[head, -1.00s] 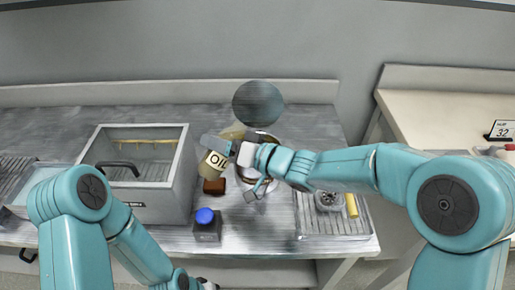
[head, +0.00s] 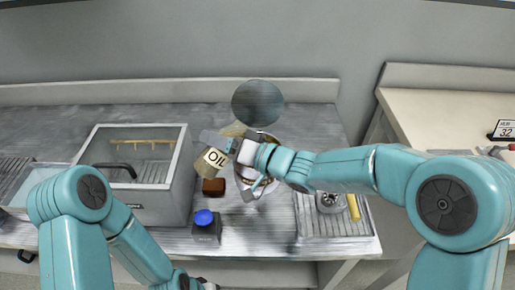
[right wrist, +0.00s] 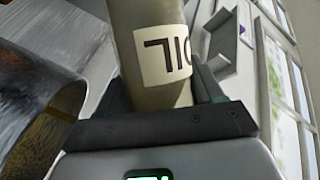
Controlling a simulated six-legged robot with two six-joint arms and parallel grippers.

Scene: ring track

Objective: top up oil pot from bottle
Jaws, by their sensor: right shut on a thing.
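A tan bottle (head: 205,166) with a white OIL label is tilted in my right gripper (head: 230,146), above the bench and just right of the grey box. The right wrist view shows the bottle (right wrist: 150,25) between the two fingers of the right gripper (right wrist: 165,90). A pale round vessel (head: 266,186), perhaps the oil pot, is mostly hidden under my right gripper and forearm. Its contents cannot be seen. My left gripper (head: 200,284) barely shows at the bottom edge, and its jaws cannot be made out.
A blue-capped jar (head: 205,232) and a brown block (head: 213,187) sit in front. A dark round disc (head: 258,103) is behind. A ribbed tray (head: 330,228) lies to the right.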

